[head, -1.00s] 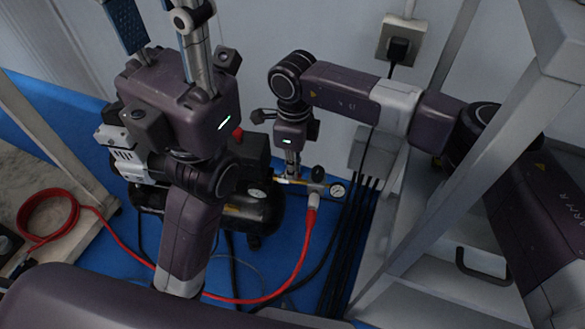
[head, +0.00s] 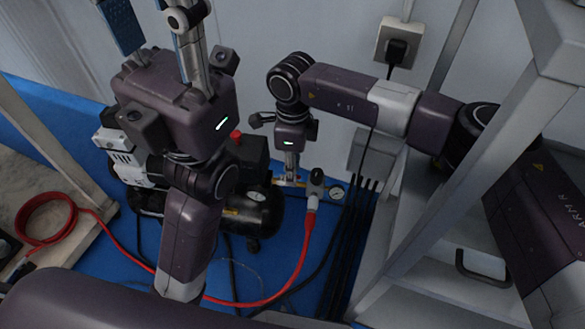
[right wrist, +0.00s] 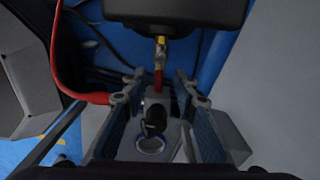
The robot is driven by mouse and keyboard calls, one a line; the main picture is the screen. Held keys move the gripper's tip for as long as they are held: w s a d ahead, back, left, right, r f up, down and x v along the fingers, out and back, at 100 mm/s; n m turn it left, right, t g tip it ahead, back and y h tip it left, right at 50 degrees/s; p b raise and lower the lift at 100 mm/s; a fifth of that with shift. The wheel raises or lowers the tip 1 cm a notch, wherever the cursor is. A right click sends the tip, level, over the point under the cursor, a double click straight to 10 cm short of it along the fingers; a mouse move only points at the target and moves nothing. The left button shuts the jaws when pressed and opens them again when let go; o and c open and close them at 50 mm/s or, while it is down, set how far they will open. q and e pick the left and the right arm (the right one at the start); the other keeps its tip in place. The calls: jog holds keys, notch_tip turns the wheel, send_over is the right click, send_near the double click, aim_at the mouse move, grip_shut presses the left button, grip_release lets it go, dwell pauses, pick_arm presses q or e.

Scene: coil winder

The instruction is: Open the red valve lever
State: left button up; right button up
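In the right wrist view a short red piece (right wrist: 158,80), likely the valve lever, stands below a brass fitting (right wrist: 160,46) at the far end of the gap between my fingers. My right gripper (right wrist: 160,92) is open, with a blue-padded finger on each side; I cannot tell whether either touches it. In the head view my right gripper (head: 291,168) points down at the brass pipework (head: 284,183) beside the compressor, and the lever cannot be made out there. My left gripper (head: 155,28) points up at the upper left, its fingers spread apart and empty.
A black compressor (head: 262,215) stands on the blue floor behind my left arm. A pressure gauge (head: 337,192) and red hose (head: 303,250) sit right of my right gripper. A grey metal frame (head: 455,165) stands at right, near my right arm. A socket (head: 396,45) is on the wall.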

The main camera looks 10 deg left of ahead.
notch_tip(320, 180, up, 12)
dwell(0.6)
dwell(0.4)
